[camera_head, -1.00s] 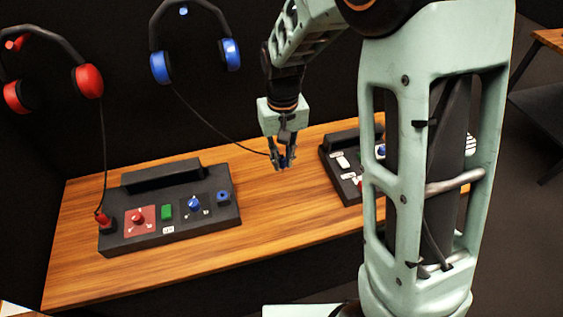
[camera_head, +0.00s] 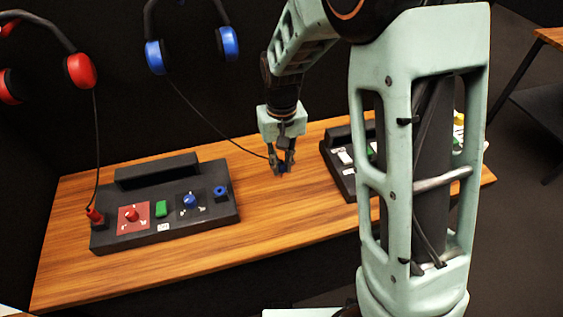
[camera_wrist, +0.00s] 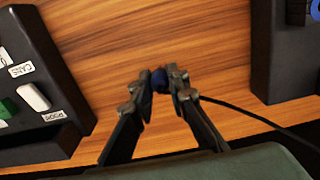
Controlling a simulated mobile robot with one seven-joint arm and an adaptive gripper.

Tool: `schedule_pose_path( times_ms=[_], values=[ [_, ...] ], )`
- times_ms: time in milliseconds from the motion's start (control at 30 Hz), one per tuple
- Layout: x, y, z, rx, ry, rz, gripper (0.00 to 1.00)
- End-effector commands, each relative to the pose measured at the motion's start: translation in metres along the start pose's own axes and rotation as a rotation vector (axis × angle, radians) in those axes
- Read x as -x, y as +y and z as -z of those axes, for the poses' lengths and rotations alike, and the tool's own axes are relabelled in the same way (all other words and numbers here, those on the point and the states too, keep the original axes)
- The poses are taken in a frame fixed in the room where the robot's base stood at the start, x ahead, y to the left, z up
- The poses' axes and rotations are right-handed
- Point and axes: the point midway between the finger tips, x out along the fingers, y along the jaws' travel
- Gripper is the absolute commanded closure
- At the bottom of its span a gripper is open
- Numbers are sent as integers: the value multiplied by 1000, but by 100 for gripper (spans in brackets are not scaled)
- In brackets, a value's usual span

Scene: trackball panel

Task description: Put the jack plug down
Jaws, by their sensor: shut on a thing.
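The blue jack plug (camera_wrist: 160,80) sits between my fingertips in the wrist view, with a dark cable running off to the right. My gripper (camera_head: 281,171) is shut on it, pointing down over bare wood between the two consoles. In the head view the fingers mostly hide the plug, and its cable rises to the blue headphones (camera_head: 153,57) on the wall. The plug is close to the wooden table (camera_head: 255,215); I cannot tell whether it touches. My gripper also shows in the wrist view (camera_wrist: 159,92).
The left console (camera_head: 115,240) has knobs, a green button, a red plug (camera_head: 95,216) and a blue socket (camera_head: 220,191). The right console (camera_head: 340,180) is partly behind my arm. Red headphones (camera_head: 80,70) hang at left. Bare wood lies between the consoles.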

Motion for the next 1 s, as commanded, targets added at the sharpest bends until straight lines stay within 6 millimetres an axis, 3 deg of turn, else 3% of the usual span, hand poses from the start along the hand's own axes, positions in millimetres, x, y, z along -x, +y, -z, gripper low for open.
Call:
schedule_pose_path(
  times_ms=[167, 200, 333, 667, 833, 1000],
  values=[
    [-2, 0, 0, 0, 0, 0, 100],
    [-3, 0, 0, 0, 0, 0, 81],
    [-2, 0, 0, 0, 0, 0, 68],
    [1, 0, 0, 0, 0, 0, 68],
    [22, 0, 2, 1, 5, 1, 68],
    [61, 0, 2, -1, 7, 1, 68]
  ],
)
